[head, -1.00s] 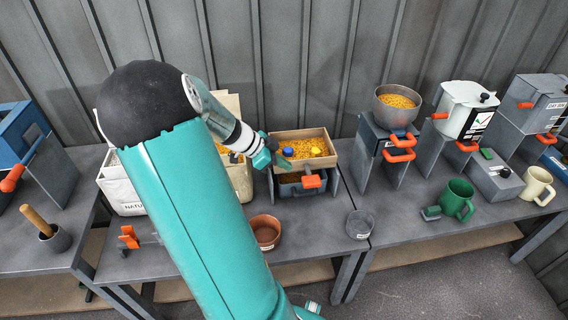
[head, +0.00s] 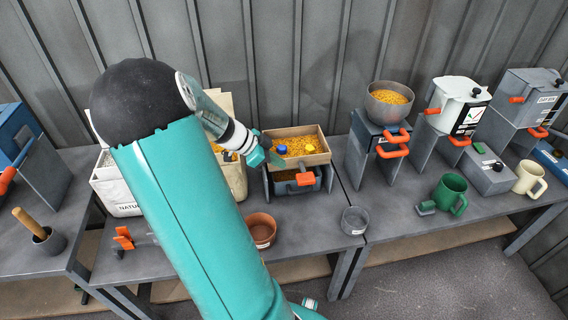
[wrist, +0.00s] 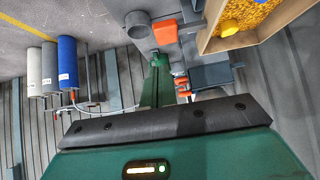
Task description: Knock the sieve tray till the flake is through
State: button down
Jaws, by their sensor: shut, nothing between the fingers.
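The sieve tray is a light wooden box (head: 313,160) with golden flake (head: 300,143) in it. A blue ball (head: 282,149) and a yellow ball (head: 308,147) lie on the flake. The tray sits on a dark grey stand over a blue-grey pan with an orange handle (head: 305,179). My gripper (head: 274,159) is shut and empty at the tray's left front corner; whether it touches the wall I cannot tell. In the wrist view the green fingers (wrist: 158,85) are together, with the tray wall (wrist: 262,32) at upper right and the orange handle (wrist: 165,33) ahead.
White bins (head: 118,190) stand behind my arm. To the right are a steel bowl of flake (head: 388,103) on a stand and a green mug (head: 450,194).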

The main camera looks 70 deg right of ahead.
jog(key=shift+d, duration=0.1)
jog(key=shift+w+d+r, duration=0.1)
jog(key=shift+d+r, duration=0.2)
jog(key=shift+r, duration=0.3)
jog(key=shift+w+d+r, duration=0.15)
jog(key=shift+d+r, duration=0.1)
jog(key=shift+r, duration=0.35)
jog(key=shift+w+d+r, duration=0.1)
jog(key=shift+d+r, duration=0.2)
jog(key=shift+r, duration=0.3)
jog(key=x, duration=0.9)
jog(key=shift+s+f, duration=0.1)
jog(key=shift+s, duration=0.1)
notch_tip(320, 180, down, 4)
jog(key=shift+s+d+r, duration=0.1)
jog(key=shift+r, duration=0.1)
jog(key=shift+f, duration=0.45)
